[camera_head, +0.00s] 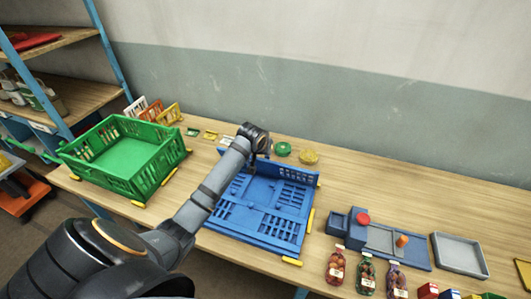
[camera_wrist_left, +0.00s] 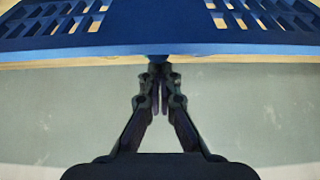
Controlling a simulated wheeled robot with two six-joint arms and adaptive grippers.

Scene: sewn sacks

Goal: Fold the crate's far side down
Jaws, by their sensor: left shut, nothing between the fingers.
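The blue crate (camera_head: 262,214) lies on the wooden table in the middle of the head view. Its near, left and right sides look folded flat. Its far side (camera_head: 293,174) stands up, part of it hidden behind my left arm. My left gripper is over the far left part of the crate, its fingers mostly hidden in the head view. In the left wrist view my left gripper (camera_wrist_left: 159,68) is shut and empty. Its fingertips are at the edge of the slotted blue panel (camera_wrist_left: 155,28), close to a small blue tab; I cannot tell if they touch. My right gripper is not in view.
A green crate (camera_head: 125,155) stands upright to the left. Small coloured items (camera_head: 308,156) lie behind the blue crate, before the wall.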

